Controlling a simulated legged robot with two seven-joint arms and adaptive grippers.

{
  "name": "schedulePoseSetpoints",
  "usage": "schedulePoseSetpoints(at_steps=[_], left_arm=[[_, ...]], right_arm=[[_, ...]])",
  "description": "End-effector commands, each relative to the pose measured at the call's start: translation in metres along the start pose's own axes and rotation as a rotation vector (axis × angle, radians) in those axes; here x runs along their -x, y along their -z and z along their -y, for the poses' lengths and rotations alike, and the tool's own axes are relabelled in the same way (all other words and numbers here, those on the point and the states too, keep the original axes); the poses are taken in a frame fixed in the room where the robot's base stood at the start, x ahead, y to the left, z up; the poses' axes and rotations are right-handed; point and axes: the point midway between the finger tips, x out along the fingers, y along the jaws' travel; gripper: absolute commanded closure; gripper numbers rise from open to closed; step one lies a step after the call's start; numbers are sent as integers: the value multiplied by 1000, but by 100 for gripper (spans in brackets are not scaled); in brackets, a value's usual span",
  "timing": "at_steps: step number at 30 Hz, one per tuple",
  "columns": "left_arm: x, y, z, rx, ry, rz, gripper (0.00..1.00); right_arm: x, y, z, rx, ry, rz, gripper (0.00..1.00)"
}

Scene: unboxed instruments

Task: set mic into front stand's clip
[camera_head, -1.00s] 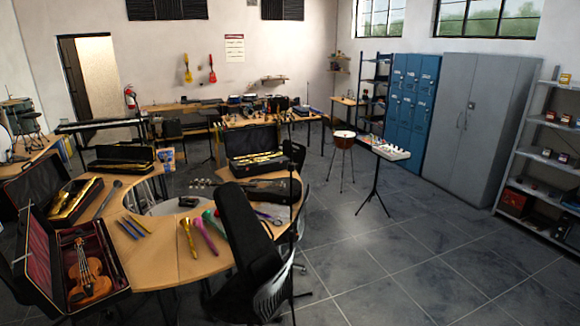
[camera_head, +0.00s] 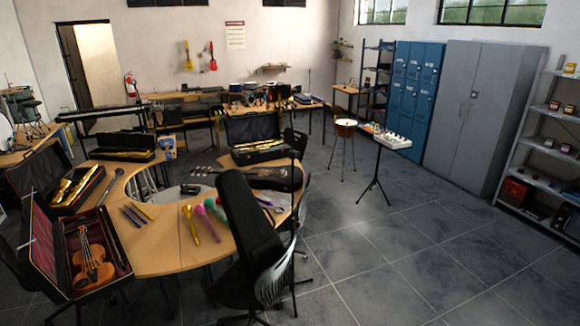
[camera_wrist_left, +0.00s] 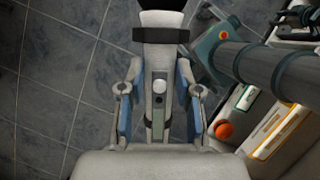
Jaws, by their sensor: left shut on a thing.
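In the left wrist view my left gripper (camera_wrist_left: 158,105) is shut on the microphone (camera_wrist_left: 159,45), a pale grey handle with a dark band and a dark end at the top edge. The blue-padded fingers lie on both sides of the handle. Neither gripper shows in the head view. In the head view a thin dark upright stand (camera_head: 293,215) rises beside the black chair at the near right end of the curved table. It looks like a microphone stand, but its clip is too small to make out. The held microphone is far from it or out of sight there.
A black chair (camera_head: 275,275) stands close by the stand. Floor at right is clear.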

Motion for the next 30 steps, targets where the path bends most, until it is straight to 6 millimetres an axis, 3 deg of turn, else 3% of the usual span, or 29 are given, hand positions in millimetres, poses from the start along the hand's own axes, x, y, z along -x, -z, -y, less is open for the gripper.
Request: schedulePoseSetpoints(at_steps=[10, 18, 23, 30], left_arm=[[-54, -15, -44, -438, 180, 5, 100], [-80, -53, -70, -984, 403, 6, 100], [-78, -91, -83, -1411, 576, 2, 100], [-48, -144, -97, -1954, 803, -6, 100]], right_arm=[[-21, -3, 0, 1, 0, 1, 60], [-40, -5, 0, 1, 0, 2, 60], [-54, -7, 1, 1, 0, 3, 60], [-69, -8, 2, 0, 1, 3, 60]])
